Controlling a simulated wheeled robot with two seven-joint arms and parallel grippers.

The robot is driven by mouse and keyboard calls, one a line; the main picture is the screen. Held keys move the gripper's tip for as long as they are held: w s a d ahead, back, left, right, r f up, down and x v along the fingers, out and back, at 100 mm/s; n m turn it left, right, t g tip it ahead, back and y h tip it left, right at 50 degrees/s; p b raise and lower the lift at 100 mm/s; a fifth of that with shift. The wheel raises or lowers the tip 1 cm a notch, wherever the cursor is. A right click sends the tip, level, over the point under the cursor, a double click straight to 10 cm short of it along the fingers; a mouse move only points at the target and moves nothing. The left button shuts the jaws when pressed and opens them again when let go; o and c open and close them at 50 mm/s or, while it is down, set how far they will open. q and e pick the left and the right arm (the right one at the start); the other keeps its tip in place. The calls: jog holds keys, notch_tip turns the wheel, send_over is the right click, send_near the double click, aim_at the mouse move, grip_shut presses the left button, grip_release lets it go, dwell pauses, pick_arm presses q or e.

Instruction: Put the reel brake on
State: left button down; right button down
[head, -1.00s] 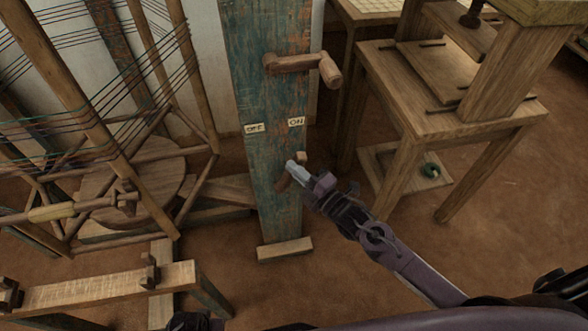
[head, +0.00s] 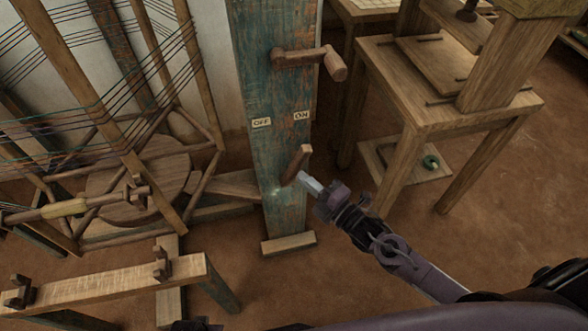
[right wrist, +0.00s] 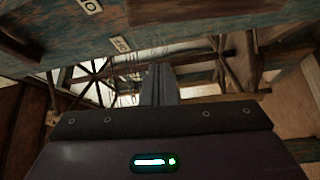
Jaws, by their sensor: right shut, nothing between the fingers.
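The reel brake lever (head: 297,165) is a short brown wooden handle low on the blue-green worn post (head: 285,205). It is tilted, with its upper end leaning right, under the ON label (head: 301,116). The OFF label (head: 262,122) is to the left on the post. My right gripper (head: 311,184) is shut and empty, with its tips close to the lever's lower right side; I cannot tell whether they touch it. In the right wrist view its shut fingers (right wrist: 160,84) point ahead beneath the post. My left gripper is not in view.
A wooden crank handle (head: 310,58) sticks out from the post above the labels. The threaded reel frame (head: 135,170) stands to the left. A wooden table (head: 440,110) stands to the right. A low wooden beam (head: 100,285) is at the front left.

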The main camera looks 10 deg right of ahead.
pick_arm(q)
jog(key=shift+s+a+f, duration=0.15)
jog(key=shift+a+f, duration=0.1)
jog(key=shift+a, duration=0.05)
pick_arm(e)
jog(key=v, duration=0.3)
jog(key=shift+s, duration=0.45)
